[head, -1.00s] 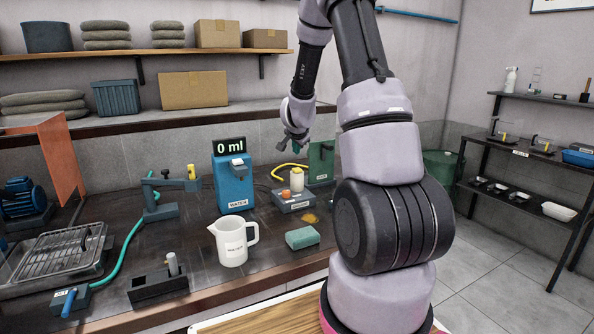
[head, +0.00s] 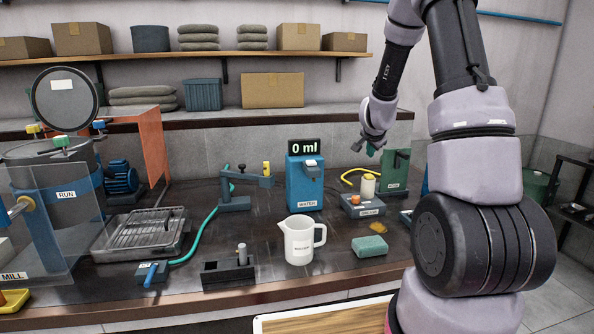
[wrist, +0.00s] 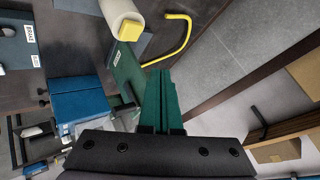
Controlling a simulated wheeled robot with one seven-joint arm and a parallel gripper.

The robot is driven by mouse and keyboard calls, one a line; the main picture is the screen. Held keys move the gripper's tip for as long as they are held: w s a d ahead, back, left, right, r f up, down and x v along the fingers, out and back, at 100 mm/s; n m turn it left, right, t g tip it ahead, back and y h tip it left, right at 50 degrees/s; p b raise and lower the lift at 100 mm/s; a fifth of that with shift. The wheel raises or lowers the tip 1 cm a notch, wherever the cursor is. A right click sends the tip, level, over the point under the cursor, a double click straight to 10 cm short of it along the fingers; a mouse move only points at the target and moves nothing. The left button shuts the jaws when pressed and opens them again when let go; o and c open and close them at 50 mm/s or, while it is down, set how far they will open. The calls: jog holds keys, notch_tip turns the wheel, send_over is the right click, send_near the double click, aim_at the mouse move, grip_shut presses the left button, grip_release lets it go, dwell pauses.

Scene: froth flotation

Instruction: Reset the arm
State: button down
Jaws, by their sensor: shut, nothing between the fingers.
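My arm rises at the right of the head view and bends over toward the back of the bench. The gripper appears apart from the bench objects.
The blue water dispenser (head: 303,184) reads 0 ml. A white jug (head: 299,240) and a green sponge (head: 370,246) stand in front. A drying tray (head: 140,234) and a mill (head: 60,205) are at left. A shelf (head: 180,56) runs above the bench.

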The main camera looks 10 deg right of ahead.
jog(key=s+a+r+n+y, duration=0.2)
jog(key=s+a+r, duration=0.4)
jog(key=r, duration=0.2)
jog(key=s+a+r+n+y, duration=0.2)
jog(key=s+a+r+n, duration=0.1)
jog(key=s+a+r, duration=0.4)
jog(key=s+a+r+n, duration=0.2)
jog(key=s+r, duration=0.1)
jog(key=s, duration=0.8)
jog(key=s+a+r+n+g+y, duration=0.1)
jog(key=s+a+r+n, duration=0.1)
jog(key=s, duration=1)
jog(key=shift+a+r, duration=0.2)
jog(key=shift+r, duration=0.3)
jog(key=c, duration=1.5)
grip_release()
jog(key=shift+w, duration=0.1)
jog(key=shift+c, duration=0.2)
